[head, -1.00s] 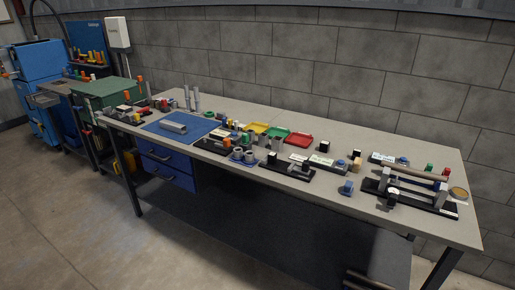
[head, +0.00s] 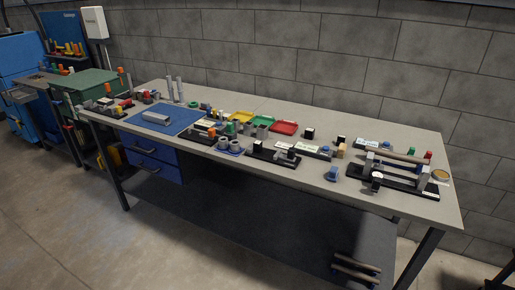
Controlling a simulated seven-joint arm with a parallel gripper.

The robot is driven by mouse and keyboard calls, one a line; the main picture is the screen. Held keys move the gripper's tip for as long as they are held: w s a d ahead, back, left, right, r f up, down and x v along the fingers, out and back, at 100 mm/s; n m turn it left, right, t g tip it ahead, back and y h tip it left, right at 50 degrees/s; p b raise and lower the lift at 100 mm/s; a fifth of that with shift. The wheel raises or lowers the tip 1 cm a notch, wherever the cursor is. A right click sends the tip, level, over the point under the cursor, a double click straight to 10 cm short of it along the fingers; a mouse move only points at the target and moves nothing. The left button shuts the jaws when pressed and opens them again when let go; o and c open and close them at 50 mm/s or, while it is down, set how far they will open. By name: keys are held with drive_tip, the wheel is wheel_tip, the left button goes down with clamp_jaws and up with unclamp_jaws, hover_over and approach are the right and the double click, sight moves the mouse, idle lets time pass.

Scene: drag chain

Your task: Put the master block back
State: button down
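No part of my gripper shows. I cannot tell which piece is the master block. Several small blocks stand on the grey workbench (head: 415,122): a black-topped block (head: 309,133), another dark block (head: 340,140) and a tan block (head: 341,151) right of the middle. A blue piece (head: 332,174) stands alone near the front edge. A long black fixture (head: 405,188) with grey uprights and a bar lies at the right end. A black base (head: 272,157) with small blocks lies near the front middle. A labelled plate (head: 313,150) lies beside it.
Yellow (head: 241,116), green (head: 265,122) and red (head: 285,128) trays sit at the back. A blue mat (head: 180,123) holds a grey bar (head: 158,118). Upright grey cylinders (head: 175,90) stand behind. Bars lie on the lower shelf (head: 300,215). Front floor (head: 130,245) is clear.

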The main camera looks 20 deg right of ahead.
drive_tip(key=c, duration=0.7)
unclamp_jaws()
